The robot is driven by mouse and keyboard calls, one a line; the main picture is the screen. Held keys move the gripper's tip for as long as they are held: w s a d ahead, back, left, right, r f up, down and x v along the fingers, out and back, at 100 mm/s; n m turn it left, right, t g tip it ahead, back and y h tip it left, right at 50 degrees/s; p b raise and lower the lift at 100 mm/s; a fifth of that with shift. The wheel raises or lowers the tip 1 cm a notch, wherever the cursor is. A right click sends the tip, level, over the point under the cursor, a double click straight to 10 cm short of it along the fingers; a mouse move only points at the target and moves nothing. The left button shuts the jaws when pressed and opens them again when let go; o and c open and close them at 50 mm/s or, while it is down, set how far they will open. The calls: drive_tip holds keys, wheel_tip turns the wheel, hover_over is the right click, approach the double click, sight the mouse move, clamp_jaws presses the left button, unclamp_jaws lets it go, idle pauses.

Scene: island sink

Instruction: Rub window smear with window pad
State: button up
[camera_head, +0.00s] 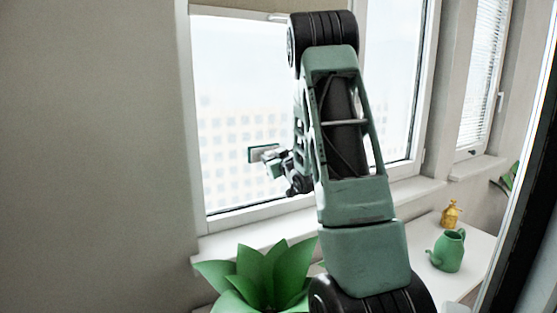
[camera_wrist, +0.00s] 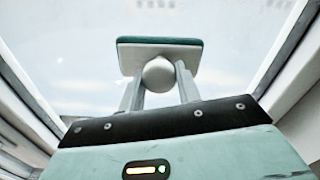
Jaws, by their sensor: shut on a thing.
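My gripper (camera_wrist: 159,82) is shut on the window pad (camera_wrist: 158,50), with its round pale knob between the two fingers. The pad is a flat pale plate with a dark green face turned away from the wrist camera. In the head view the pad (camera_head: 263,152) is held up in front of the left window pane (camera_head: 235,90), left of my arm. I cannot tell whether its face touches the glass. No distinct smear stands out on the bright pane; my arm hides part of it.
A large green plant (camera_head: 262,275) stands below the window sill (camera_head: 225,240). A green jug (camera_head: 447,250) and a small yellow figure (camera_head: 451,213) stand on the white surface at the right. A window with blinds (camera_head: 480,85) is further right.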

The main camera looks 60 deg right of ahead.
drive_tip(key=shift+w+a, duration=0.15)
drive_tip(key=shift+a, duration=0.05)
drive_tip(key=shift+r+p, duration=0.65)
drive_tip(key=shift+r, duration=0.5)
drive_tip(key=shift+s+d+b, duration=0.25)
drive_tip(key=shift+s+d, duration=0.15)
drive_tip(key=shift+d, duration=0.3)
drive_tip(key=shift+s+d+b, duration=0.2)
drive_tip(key=shift+s+d, duration=0.2)
drive_tip(key=shift+d, duration=0.3)
drive_tip(key=shift+s+d+r, duration=1)
drive_tip(key=shift+d+r, duration=0.2)
drive_tip(key=shift+d, duration=0.7)
drive_tip(key=shift+w+a+f+b, duration=0.1)
drive_tip(key=shift+w+a+b, duration=0.45)
drive_tip(key=shift+a, duration=0.55)
drive_tip(key=shift+w+a+r+b, duration=0.1)
drive_tip(key=shift+w+a+b, duration=0.2)
drive_tip(key=shift+w+a, duration=0.55)
drive_tip(key=shift+w+a+f+b, duration=0.1)
drive_tip(key=shift+w+a+b, duration=0.3)
drive_tip(key=shift+a, duration=0.9)
drive_tip(key=shift+r+p, duration=0.7)
drive_tip(key=shift+r, duration=0.6)
drive_tip(key=s+d, duration=0.3)
drive_tip(key=d, duration=0.3)
drive_tip(key=shift+s+d, duration=0.25)
drive_tip(key=shift+s, duration=0.05)
